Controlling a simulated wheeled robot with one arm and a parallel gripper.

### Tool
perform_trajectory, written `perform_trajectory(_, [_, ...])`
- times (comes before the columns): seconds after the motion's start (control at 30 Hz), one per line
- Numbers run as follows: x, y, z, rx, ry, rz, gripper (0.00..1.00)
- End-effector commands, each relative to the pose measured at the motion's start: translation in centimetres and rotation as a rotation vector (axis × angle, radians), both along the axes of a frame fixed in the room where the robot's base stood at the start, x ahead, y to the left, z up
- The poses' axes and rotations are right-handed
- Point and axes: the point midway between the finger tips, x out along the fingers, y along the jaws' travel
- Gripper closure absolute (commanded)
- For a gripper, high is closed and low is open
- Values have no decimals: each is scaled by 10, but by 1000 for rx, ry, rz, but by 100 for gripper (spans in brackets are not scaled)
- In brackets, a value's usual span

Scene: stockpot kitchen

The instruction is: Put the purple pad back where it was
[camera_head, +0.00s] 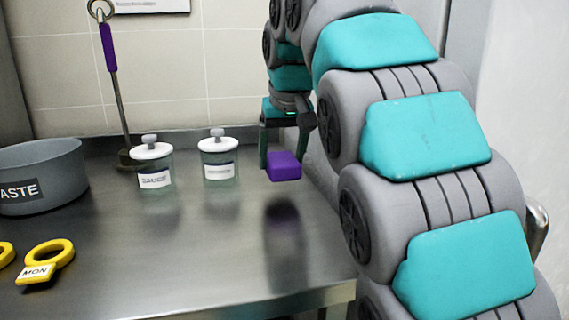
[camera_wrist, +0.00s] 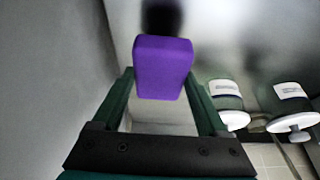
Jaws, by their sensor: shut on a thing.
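The purple pad (camera_head: 284,166) is a small block held above the steel counter at the right, with its dark reflection below it. My gripper (camera_head: 281,158) is shut on it, pointing down. In the wrist view the pad (camera_wrist: 162,68) sits between the two green fingers of my gripper (camera_wrist: 160,95). It is clear of the counter. No mark of its former place can be made out.
Two lidded glass jars, one labelled SAUCE (camera_head: 154,168) and another (camera_head: 219,160), stand left of the pad. A grey WASTE pan (camera_head: 42,172), a yellow ring tagged MON (camera_head: 50,258) and a purple-handled ladle (camera_head: 108,50) are further left. The counter's (camera_head: 200,265) front middle is clear.

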Motion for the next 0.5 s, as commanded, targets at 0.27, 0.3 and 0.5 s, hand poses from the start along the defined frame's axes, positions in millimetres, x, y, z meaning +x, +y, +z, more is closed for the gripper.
perform_trajectory(0.27, [36, -9, -3, -1, 0, -1, 76])
perform_trajectory(0.3, [37, -9, -3, 0, -1, -1, 76])
perform_trajectory(0.5, [39, -10, -6, -1, -1, 0, 76])
